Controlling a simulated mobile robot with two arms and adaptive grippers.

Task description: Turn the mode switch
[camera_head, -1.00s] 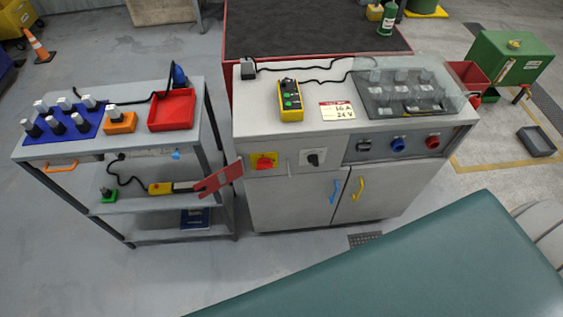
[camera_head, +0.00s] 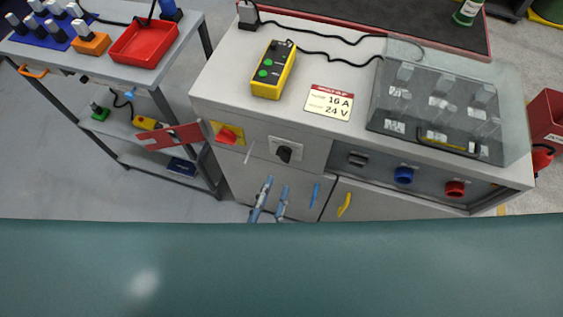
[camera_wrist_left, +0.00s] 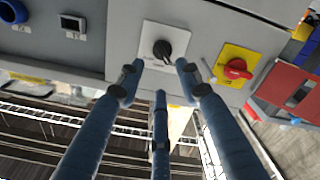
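The mode switch, taken to be the black rotary knob (camera_head: 284,153) on a white plate, is on the grey cabinet's front. It also shows in the left wrist view, the black knob (camera_wrist_left: 162,48) lying just beyond the fingertips. My left gripper (camera_head: 275,186) is in front of the cabinet, below the knob in the head view. Its blue fingers (camera_wrist_left: 160,72) are spread apart with nothing between them, and no contact with the knob shows. My right gripper is not in view.
A red knob (camera_head: 227,135) on a yellow plate is left of the mode switch, with a red tag (camera_head: 172,136) beside it. Blue (camera_head: 403,175) and red (camera_head: 454,188) sockets are to the right. A yellow button box (camera_head: 273,70) lies on the cabinet top. Door handles (camera_head: 344,205) stick out below.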

